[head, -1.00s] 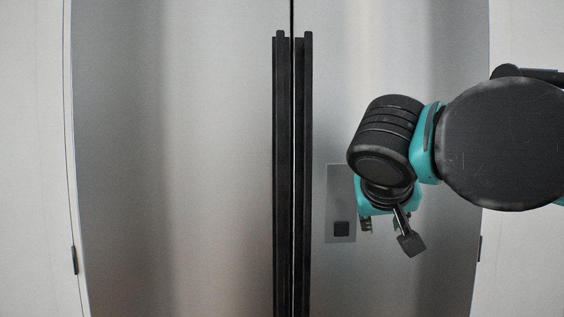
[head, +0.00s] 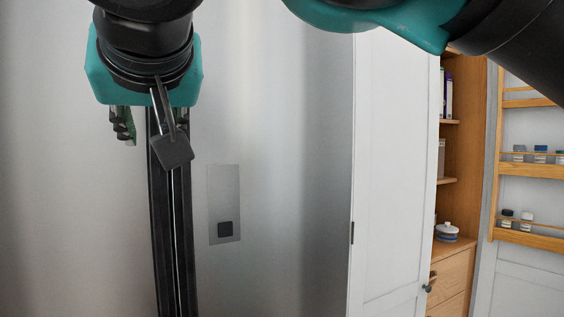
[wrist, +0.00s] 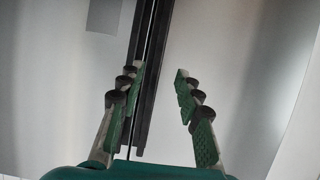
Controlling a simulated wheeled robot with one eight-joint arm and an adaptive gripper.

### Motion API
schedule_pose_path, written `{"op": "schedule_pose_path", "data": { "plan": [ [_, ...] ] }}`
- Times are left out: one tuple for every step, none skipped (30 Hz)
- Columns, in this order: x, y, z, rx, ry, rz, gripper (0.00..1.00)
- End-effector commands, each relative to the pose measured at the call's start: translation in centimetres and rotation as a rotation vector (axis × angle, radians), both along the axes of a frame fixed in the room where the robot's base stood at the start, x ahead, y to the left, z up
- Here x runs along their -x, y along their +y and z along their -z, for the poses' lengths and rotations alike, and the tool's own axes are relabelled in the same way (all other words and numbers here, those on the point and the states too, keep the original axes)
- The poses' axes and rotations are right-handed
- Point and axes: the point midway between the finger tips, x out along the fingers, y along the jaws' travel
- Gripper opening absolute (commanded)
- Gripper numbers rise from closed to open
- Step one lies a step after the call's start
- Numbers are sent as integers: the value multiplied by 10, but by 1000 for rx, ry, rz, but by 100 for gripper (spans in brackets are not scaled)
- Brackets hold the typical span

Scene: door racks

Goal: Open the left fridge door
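The left fridge door (head: 60,210) is brushed grey metal and looks shut. Its long black vertical handle (head: 159,240) stands beside the right door's matching handle (head: 188,240), with a narrow seam between them. My gripper (head: 148,140) is in front of the upper part of the handles and hides their tops in the head view. In the wrist view my gripper (wrist: 158,78) is open, its green-padded fingers apart. The dark handles (wrist: 155,60) show between and beyond the fingers, nearer the left finger in that picture. I see no clear contact; depth is hard to judge.
The right fridge door (head: 285,200) carries a small panel (head: 224,205). Right of it are a white cabinet door (head: 390,180), wooden shelves (head: 455,180) and a door rack (head: 535,165) with small jars. My arm crosses the top of the head view.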

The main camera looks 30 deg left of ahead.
Motion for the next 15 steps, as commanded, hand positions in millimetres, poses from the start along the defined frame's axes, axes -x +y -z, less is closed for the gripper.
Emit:
{"op": "schedule_pose_path", "data": {
  "plan": [
    [-7, 8, 4, 1, -1, 5, 34],
    [-10, 13, 6, 0, 0, 4, 34],
    [-15, 19, 10, 0, 0, 5, 34],
    [-18, 23, 12, 0, 0, 4, 34],
    [-21, 28, 14, 1, 1, 5, 34],
    [-25, 34, 17, 1, 0, 4, 34],
    [-29, 38, 20, 1, 1, 4, 34],
    [-33, 42, 22, 1, 1, 5, 34],
    [-36, 48, 25, 1, 1, 4, 34],
    [-40, 53, 27, 1, 0, 5, 34],
    [-43, 57, 29, 1, 0, 5, 34],
    [-47, 63, 33, 0, 0, 4, 34],
    [-51, 68, 35, 0, 0, 5, 34],
    [-53, 72, 37, 1, 0, 4, 34],
    [-57, 77, 40, 1, 0, 3, 34]
  ]
}}
